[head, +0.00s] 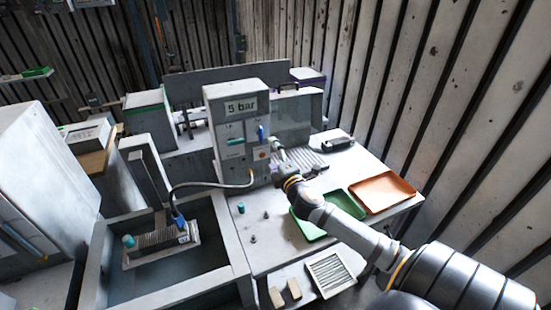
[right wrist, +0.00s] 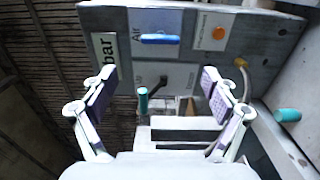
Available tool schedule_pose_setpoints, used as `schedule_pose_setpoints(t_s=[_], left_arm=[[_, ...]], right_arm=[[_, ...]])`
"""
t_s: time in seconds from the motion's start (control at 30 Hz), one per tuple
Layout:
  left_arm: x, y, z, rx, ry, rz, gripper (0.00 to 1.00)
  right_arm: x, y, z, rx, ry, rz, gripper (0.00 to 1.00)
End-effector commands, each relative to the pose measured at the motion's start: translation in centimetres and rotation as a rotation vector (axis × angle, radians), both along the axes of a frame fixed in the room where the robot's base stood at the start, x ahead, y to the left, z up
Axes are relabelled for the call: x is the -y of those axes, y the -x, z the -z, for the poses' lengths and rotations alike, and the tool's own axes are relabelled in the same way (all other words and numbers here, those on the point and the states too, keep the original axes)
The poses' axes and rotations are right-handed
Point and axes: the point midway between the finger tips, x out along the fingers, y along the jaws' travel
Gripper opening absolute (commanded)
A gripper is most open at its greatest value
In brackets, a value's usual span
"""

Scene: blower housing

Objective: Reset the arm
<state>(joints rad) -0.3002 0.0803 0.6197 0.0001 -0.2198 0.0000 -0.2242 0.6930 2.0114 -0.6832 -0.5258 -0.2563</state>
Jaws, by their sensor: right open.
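My right gripper (head: 281,154) reaches in from the lower right in the head view, close to the front of the grey control box marked "5 bar" (head: 238,118). In the right wrist view its two purple-padded fingers (right wrist: 157,100) are spread apart with nothing held. The box face (right wrist: 270,58) fills the upper part of that view. A blue handle (right wrist: 160,39), an orange button (right wrist: 218,33) and a teal-tipped lever (right wrist: 143,98) are on it. The lever shows between the fingers, and I cannot tell how far off it is. My left gripper is not in view.
A hose (head: 208,184) runs from the box to a blue nozzle (head: 179,222) at a finned part (head: 160,241) in the basin (head: 238,255). A green tray (head: 345,203) and an orange tray (head: 383,192) lie right, near my arm. A filter frame (head: 330,273) lies in front.

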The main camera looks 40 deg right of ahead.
Motion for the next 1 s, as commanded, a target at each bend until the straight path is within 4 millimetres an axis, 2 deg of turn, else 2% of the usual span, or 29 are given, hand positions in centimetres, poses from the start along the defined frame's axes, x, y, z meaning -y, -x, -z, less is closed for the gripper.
schedule_pose_setpoints(t_s=[0.1, 0.2, 0.77, 0.87, 0.97, 1.0], left_arm=[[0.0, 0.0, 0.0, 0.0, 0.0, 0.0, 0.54], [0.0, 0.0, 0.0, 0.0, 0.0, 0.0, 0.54], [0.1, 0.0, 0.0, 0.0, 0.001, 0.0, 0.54], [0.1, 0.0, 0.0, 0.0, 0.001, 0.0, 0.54], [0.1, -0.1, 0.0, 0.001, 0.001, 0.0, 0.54], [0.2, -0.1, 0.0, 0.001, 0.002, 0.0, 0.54]], right_arm=[[-0.3, 1.5, 0.1, -0.003, 0.004, 0.0, 0.87], [-0.5, 2.1, 0.0, 0.0, 0.002, 0.0, 0.87], [-0.5, 2.3, 0.1, -0.001, -0.011, 0.006, 0.87], [-0.5, 3.8, 2.1, -0.037, -0.155, 0.085, 0.87], [-1.1, 7.7, 6.8, -0.139, -0.453, 0.258, 0.87], [-1.8, 9.5, 8.7, -0.193, -0.573, 0.329, 0.87]])
